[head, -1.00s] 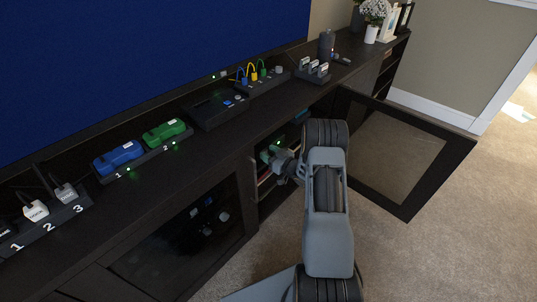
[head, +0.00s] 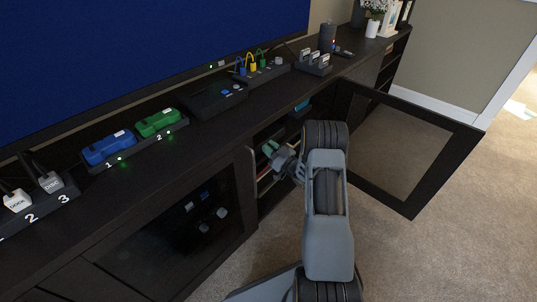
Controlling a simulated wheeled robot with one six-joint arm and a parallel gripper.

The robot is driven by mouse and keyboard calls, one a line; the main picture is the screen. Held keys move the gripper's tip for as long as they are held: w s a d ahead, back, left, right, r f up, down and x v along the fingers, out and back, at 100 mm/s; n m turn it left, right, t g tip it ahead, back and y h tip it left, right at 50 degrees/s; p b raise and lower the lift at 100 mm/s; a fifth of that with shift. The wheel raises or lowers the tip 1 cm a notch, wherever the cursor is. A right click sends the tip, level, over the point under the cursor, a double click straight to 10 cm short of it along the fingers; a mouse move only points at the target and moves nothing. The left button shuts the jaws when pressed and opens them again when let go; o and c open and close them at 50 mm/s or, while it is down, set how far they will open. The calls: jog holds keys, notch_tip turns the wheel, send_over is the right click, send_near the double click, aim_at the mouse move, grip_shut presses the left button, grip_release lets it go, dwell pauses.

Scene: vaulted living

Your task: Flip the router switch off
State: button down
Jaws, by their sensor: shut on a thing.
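No label reading "router" is legible. A dark block with several white-tagged upright pieces (head: 314,62) stands on the cabinet top; its tags are too small to read. A dark cylinder (head: 327,37) with a small red light stands behind it. My gripper (head: 271,150) is at the open cabinet bay, below the top's front edge. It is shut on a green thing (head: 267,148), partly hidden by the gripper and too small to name. The white-tagged block is above and to the right of my gripper, apart from it.
The open glass door (head: 405,150) stands out to the right of my arm. On the cabinet top (head: 60,215) are blue (head: 108,148) and green (head: 158,122) units, a black box (head: 215,98), a cable strip (head: 262,73) and a numbered dock (head: 45,200). Carpet is clear at right.

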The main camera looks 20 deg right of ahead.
jog(key=shift+f+t+b, duration=0.1)
jog(key=shift+t+b, duration=0.2)
jog(key=shift+t, duration=0.1)
jog(key=c, duration=1)
grip_release()
jog(key=shift+o, duration=0.2)
jog(key=p+v, duration=0.3)
jog(key=v, duration=1)
jog(key=shift+s, duration=0.35)
jog(key=shift+d+f, duration=0.1)
jog(key=shift+f, duration=0.05)
